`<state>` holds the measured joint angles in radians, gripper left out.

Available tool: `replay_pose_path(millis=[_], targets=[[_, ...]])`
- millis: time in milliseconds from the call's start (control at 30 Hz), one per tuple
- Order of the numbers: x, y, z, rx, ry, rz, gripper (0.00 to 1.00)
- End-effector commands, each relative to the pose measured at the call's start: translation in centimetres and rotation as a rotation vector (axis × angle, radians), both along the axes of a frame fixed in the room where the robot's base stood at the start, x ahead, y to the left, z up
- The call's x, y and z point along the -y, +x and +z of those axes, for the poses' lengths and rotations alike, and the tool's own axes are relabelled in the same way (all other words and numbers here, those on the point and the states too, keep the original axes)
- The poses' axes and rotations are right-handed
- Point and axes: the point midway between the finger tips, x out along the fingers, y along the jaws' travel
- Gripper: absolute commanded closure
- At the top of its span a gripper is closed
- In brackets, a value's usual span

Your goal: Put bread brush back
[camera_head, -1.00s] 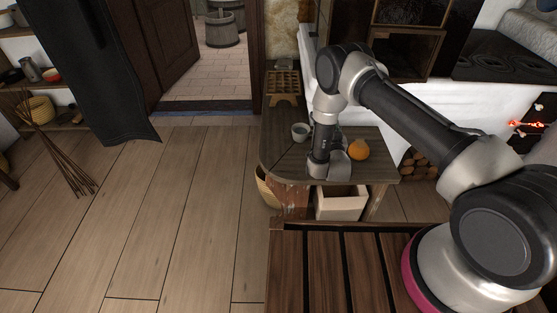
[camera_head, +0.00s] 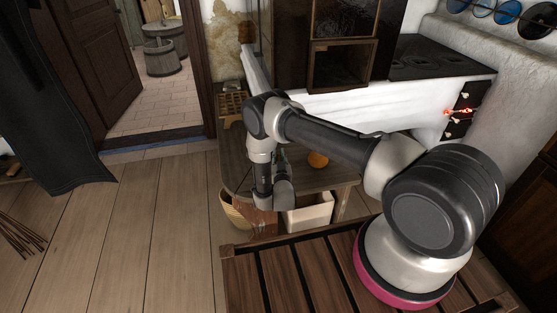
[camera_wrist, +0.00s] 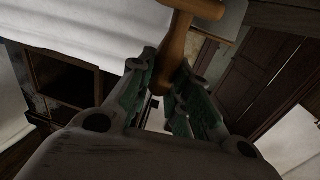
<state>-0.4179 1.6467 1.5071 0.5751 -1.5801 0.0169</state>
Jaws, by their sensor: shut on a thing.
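The bread brush (camera_wrist: 176,42), as far as I can tell, is the light wooden tool in the wrist view. A smooth handle with a crossbar at its upper end shows; no bristles are visible. My gripper (camera_wrist: 168,84) has its green-padded fingers closed on the handle. In the head view my wrist hangs in front of the wooden bench (camera_head: 236,172). My fingertips and the brush are hidden there behind my arm.
The white stove (camera_head: 400,105) is behind my arm. Floor at left is open.

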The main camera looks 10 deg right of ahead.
Motion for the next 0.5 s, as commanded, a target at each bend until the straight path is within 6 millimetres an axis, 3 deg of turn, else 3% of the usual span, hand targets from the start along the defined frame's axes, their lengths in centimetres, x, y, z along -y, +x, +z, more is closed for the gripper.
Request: replay_pose_path(millis=[100, 467, 500], targets=[[-0.02, 0.02, -1.09, 0.001, 0.001, 0.000, 1.00], [-0.02, 0.02, -1.46, 0.000, 0.001, 0.000, 1.00], [-0.03, 0.03, -1.41, 0.000, 0.001, 0.000, 0.74]])
